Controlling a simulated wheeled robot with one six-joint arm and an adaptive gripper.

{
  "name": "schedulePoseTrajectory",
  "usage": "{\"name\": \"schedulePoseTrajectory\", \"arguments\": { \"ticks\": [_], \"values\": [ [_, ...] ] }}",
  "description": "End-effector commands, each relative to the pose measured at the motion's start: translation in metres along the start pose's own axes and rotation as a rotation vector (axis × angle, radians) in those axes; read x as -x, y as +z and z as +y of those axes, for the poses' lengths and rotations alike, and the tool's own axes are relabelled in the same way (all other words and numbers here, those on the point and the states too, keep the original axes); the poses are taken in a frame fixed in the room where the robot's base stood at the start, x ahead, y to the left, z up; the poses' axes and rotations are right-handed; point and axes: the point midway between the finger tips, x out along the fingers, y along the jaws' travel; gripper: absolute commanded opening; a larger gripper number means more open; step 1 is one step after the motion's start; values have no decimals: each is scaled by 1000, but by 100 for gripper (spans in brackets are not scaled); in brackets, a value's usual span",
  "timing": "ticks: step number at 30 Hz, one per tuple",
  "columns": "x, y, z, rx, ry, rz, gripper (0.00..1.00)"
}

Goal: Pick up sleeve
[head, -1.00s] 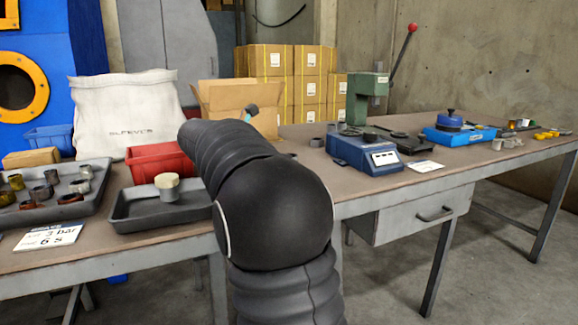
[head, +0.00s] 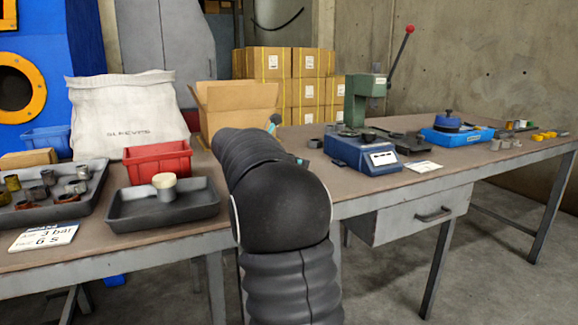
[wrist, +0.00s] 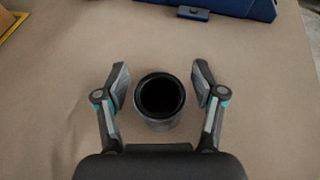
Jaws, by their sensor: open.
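A short, round, dark grey sleeve (wrist: 158,124) stands upright on the brown tabletop in the wrist view, its open dark mouth facing the camera. My gripper (wrist: 160,82) is open, with one finger on each side of the sleeve. A narrow gap shows between the sleeve and each finger, and nothing is gripped. In the head view my arm hides the sleeve, and only small teal bits of my gripper show past the arm.
An open cardboard box (head: 235,108) is behind my arm. A dark tray (head: 130,212), a red bin (head: 157,161) and a white sack (head: 128,115) stand left. Bare tabletop (wrist: 60,110) surrounds the sleeve.

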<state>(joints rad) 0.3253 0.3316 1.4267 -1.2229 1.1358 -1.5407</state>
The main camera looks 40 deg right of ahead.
Motion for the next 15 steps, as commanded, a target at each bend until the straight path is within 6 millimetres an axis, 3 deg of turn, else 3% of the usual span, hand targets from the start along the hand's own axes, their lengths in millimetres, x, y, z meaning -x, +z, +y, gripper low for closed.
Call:
{"name": "schedulePoseTrajectory", "arguments": {
  "ticks": [2, 3, 11, 15],
  "values": [
    [0, 0, 0, 0, 0, 0, 69],
    [0, 0, 0, 0, 0, 0, 64],
    [0, 0, 0, 0, 0, 0, 0],
    [1, 1, 0, -1, 0, 0, 0]
  ]
}}
